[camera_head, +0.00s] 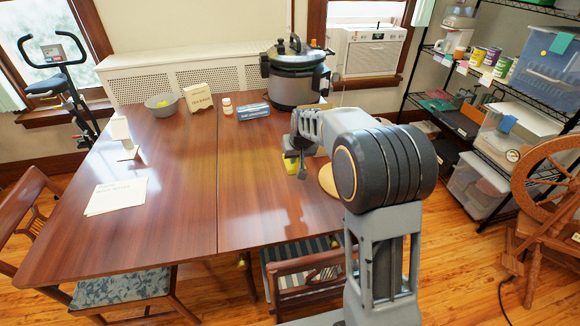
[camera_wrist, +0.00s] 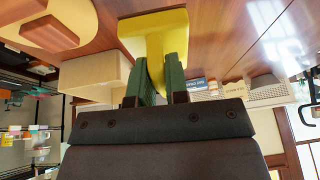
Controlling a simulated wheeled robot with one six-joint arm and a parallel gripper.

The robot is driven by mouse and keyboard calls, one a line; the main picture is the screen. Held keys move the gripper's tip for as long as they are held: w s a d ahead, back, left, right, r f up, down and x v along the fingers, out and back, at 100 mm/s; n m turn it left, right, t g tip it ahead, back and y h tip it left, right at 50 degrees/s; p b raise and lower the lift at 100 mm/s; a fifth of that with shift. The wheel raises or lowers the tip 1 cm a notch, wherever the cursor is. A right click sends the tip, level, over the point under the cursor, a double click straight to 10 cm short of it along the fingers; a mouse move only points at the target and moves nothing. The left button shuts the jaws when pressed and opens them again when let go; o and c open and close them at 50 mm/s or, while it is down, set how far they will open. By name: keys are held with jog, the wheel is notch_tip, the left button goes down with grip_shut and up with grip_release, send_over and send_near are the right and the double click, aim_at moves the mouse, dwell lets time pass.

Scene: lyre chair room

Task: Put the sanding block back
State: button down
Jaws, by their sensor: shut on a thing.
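A yellow T-shaped block (camera_wrist: 153,38), which I take to be the sanding block, sits between the two dark green fingers of my gripper (camera_wrist: 160,75) in the wrist view. Its narrow part is between the fingers and its wide part is beyond them. In the head view, the yellow block (camera_head: 291,164) shows at the end of my gripper (camera_head: 297,160), over the right part of the table. My arm partly hides it there, and I cannot tell whether it touches the table.
A round tan board (camera_head: 327,180) lies beside my gripper, partly hidden by my arm. The wrist view also shows a tan box (camera_wrist: 98,78). A large cooker (camera_head: 292,85), blue box (camera_head: 253,111) and grey bowl (camera_head: 160,107) stand at the back. The table's middle (camera_head: 200,170) is clear.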

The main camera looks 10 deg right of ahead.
jog(key=w, duration=0.1)
jog(key=w+f, duration=0.1)
jog(key=w, duration=0.1)
jog(key=w+f, duration=0.1)
jog(key=shift+w, duration=0.3)
jog(key=w+f, duration=0.4)
jog(key=f, duration=0.1)
jog(key=shift+p, duration=0.3)
jog(key=shift+w+f, duration=0.25)
jog(key=shift+f, duration=1.65)
jog(key=shift+f, duration=0.15)
jog(key=c, duration=1.1)
grip_release()
